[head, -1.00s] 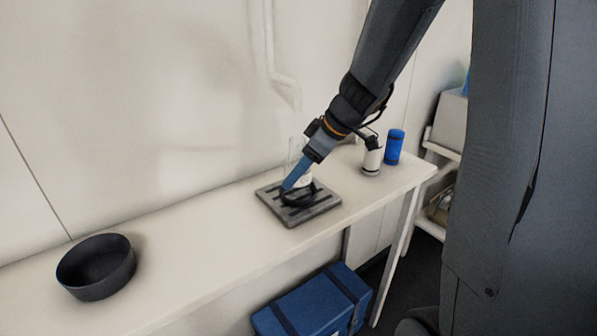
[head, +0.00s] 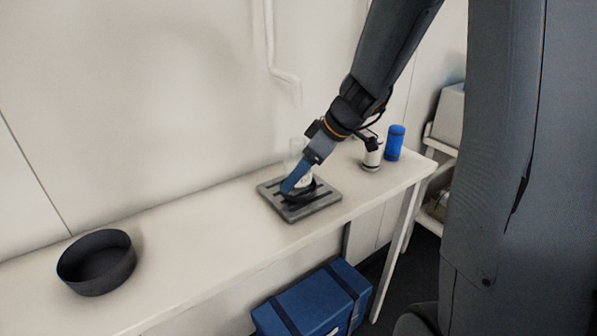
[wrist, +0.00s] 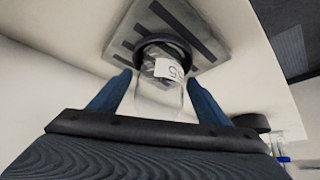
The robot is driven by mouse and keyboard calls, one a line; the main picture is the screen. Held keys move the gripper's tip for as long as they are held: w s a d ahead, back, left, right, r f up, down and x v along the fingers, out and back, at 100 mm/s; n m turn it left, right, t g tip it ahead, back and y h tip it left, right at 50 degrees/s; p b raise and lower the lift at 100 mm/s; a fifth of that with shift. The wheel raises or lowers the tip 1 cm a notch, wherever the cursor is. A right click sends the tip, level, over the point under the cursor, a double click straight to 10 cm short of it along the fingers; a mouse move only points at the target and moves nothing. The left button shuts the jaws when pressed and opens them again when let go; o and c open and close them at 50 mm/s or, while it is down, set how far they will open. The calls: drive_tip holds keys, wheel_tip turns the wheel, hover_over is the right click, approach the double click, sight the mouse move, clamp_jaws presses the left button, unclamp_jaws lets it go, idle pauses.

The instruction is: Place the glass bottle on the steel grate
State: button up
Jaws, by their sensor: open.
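The glass bottle (wrist: 156,95) is clear, with a white label and a black ring at its base end. It stands on the steel grate (head: 318,208), a grey slotted plate on the table. The bottle also shows in the head view (head: 297,150), partly hidden by my gripper (head: 294,188). In the wrist view my gripper (wrist: 160,84) is open, with one blue finger on each side of the bottle. The grate also shows in the wrist view (wrist: 205,45). Whether a finger touches the glass is hard to tell.
A black bowl (head: 97,262) stands on the white table (head: 200,235) at the left. A white-and-grey container (head: 372,157) and a blue cylinder (head: 395,143) stand right of the grate. A blue box (head: 312,300) is below. The table between bowl and grate is clear.

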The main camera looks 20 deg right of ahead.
drive_tip(key=shift+r, duration=0.1)
drive_tip(key=shift+r+p, duration=0.15)
drive_tip(key=shift+p, duration=0.15)
drive_tip(key=b+v, duration=0.2)
drive_tip(key=v, duration=1)
drive_tip(key=shift+b, duration=0.35)
